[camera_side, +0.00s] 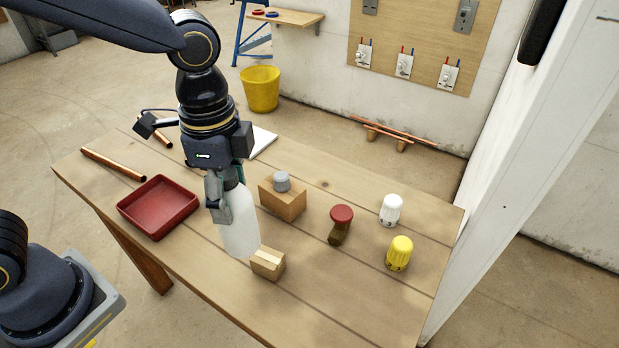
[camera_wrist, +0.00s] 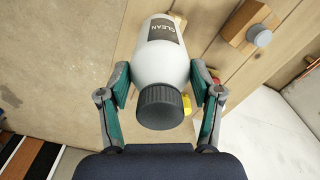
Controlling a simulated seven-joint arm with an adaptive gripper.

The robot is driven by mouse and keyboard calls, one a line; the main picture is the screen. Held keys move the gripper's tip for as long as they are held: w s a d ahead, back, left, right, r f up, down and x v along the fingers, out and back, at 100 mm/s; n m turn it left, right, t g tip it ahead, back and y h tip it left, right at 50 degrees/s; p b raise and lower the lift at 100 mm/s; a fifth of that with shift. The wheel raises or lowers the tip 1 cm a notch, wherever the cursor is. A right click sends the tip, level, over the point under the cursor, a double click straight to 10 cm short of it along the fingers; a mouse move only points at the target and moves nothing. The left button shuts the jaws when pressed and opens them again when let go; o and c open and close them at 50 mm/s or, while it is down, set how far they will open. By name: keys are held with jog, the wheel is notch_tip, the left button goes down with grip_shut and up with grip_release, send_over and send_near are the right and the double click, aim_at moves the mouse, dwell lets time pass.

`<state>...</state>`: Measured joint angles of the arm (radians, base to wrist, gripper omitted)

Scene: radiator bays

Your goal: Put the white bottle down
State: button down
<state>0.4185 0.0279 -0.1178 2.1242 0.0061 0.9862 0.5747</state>
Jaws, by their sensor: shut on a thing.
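The white bottle (camera_side: 239,222) is upright, or nearly so, over the wooden table (camera_side: 320,290), between the red tray and a small wooden block. I cannot tell whether its base touches the tabletop. My gripper (camera_side: 222,196) is shut on its upper part and hides some of it. In the wrist view, the bottle (camera_wrist: 160,58) has a dark label reading "CLEAN" and a dark grey ribbed cap (camera_wrist: 160,105). The green-padded fingers of my gripper (camera_wrist: 160,82) are on either side of it.
The red tray (camera_side: 158,207) is left of the bottle. The small block (camera_side: 267,263) is close to its base. A wooden block (camera_side: 283,200) with a grey knob, a red-topped knob (camera_side: 341,217), a white knob (camera_side: 391,209) and a yellow knob (camera_side: 399,253) stand right.

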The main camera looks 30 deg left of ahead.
jog(key=s+d+m, duration=0.3)
jog(key=s+d, duration=0.2)
jog(key=d, duration=0.2)
jog(key=w+d+f, duration=0.8)
jog(key=w+f, duration=0.3)
jog(key=f, duration=0.2)
jog(key=shift+d+f, duration=0.1)
jog(key=shift+f, duration=0.1)
jog(key=shift+c, duration=1)
grip_release()
